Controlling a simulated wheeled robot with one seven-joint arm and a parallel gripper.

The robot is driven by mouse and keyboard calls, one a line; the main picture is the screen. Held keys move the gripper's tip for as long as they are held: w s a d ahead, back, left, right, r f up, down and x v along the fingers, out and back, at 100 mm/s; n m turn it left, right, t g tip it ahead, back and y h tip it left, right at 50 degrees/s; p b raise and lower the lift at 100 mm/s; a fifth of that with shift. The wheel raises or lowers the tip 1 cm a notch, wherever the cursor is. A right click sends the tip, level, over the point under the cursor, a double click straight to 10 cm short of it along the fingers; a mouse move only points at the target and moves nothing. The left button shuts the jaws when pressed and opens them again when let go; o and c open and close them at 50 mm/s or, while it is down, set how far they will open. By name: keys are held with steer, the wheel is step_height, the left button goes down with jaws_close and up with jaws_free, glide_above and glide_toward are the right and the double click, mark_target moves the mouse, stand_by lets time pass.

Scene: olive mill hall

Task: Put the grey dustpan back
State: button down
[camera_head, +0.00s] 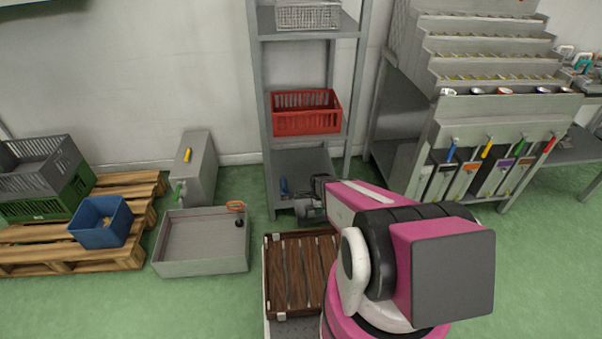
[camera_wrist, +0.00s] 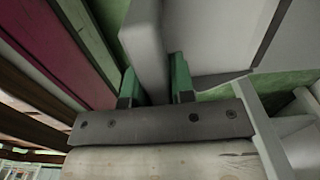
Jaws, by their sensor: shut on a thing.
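In the wrist view my gripper (camera_wrist: 156,84) has green fingertips on both sides of a grey bar, apparently the handle of the grey dustpan (camera_wrist: 148,42). The jaws are shut on it. A broad pale grey surface lies just right of the bar; I cannot tell whether it is the dustpan's pan. In the head view my pink and black arm reaches to the foot of the grey shelf rack (camera_head: 257,120). My arm hides most of the gripper there, and I cannot make out the dustpan in that view.
A red crate (camera_head: 305,130) stands on the rack's middle shelf and a small blue object (camera_head: 284,187) on its lowest shelf. A grey tray (camera_head: 200,268), a blue bin (camera_head: 90,238) and a wooden pallet (camera_head: 30,255) are left. A stepped rack (camera_head: 460,110) stands right. Green floor is open front left.

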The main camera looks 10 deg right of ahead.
steer(key=shift+f, duration=0.6)
steer(key=shift+w+f+m, duration=0.1)
steer(key=shift+f+m, duration=0.1)
steer(key=shift+m, duration=0.1)
steer(key=w+f, duration=0.1)
steer(key=w, duration=0.5)
steer(key=w+f, duration=0.1)
steer(key=w, duration=0.4)
steer(key=w+f, duration=0.1)
steer(key=w, duration=0.5)
steer(key=shift+w+f, duration=0.15)
steer(key=shift+w, duration=0.2)
steer(key=shift+f, duration=0.1)
steer(key=shift+f, duration=0.15)
steer(key=c, duration=1)
jaws_free()
steer(key=shift+o, duration=0.2)
